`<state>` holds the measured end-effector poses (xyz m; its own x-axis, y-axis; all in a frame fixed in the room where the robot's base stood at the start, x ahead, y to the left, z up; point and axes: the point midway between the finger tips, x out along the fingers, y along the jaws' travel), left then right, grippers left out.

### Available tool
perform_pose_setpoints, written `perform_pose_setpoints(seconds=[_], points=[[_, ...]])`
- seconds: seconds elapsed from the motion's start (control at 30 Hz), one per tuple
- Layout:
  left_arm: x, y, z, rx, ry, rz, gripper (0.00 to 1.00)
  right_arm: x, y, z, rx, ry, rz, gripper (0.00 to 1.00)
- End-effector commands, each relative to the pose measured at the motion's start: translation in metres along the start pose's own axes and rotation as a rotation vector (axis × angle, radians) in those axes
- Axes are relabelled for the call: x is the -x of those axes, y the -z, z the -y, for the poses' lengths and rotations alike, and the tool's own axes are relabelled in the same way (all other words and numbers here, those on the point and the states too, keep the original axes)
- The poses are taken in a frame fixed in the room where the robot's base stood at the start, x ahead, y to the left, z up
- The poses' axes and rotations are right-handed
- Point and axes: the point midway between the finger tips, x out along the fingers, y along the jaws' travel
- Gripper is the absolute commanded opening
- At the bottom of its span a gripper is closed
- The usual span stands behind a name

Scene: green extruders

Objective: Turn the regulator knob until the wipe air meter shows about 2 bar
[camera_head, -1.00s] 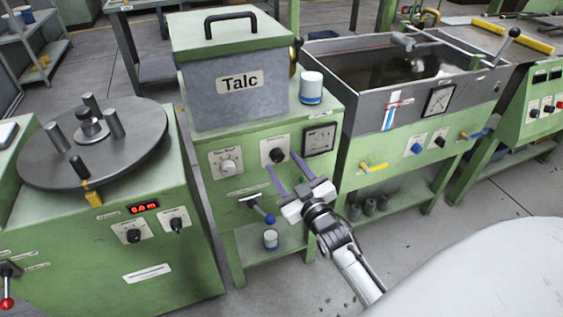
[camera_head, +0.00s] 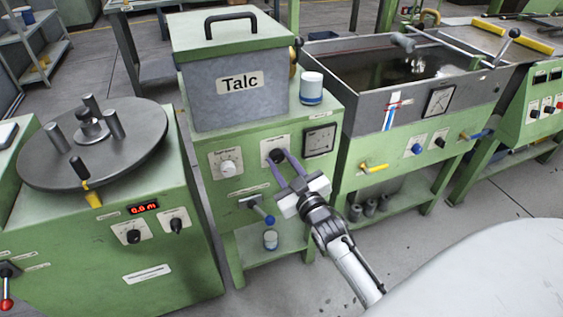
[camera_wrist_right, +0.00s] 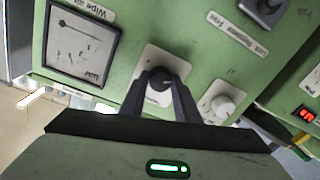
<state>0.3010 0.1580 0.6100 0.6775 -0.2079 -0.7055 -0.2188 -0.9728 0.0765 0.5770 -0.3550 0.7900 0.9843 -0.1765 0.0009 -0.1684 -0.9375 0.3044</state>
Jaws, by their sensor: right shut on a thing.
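The black regulator knob (camera_wrist_right: 160,82) sits on a pale plate on the green talc cabinet. My right gripper (camera_head: 280,157) is shut on this knob, with one purple-grey finger on each side; it also shows in the right wrist view (camera_wrist_right: 162,90). The square wipe air meter (camera_head: 320,140) is beside the knob. In the right wrist view the wipe air meter (camera_wrist_right: 80,45) appears upside down, its needle visible but its scale too small to read. My left gripper is not in view.
A white knob (camera_head: 228,167) is left of the regulator knob. A blue-ended lever (camera_head: 265,214) sticks out below. The talc box (camera_head: 237,85) and a white-blue cup (camera_head: 311,88) stand on top. A water trough (camera_head: 400,65) is at the right.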

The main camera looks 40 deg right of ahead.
Motion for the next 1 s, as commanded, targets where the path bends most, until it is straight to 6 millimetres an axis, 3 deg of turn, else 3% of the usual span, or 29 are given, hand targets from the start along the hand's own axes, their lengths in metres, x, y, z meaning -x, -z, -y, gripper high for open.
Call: perform_pose_setpoints(seconds=[0.37, 1.0], points=[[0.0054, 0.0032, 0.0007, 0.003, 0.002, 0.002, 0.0, 0.0002, 0.0007, 0.0, -0.209, -0.003, -0.011, 0.06], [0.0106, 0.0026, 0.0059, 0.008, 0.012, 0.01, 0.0, 0.0003, -0.002, 0.0012, -0.815, -0.015, -0.043, 0.06]])
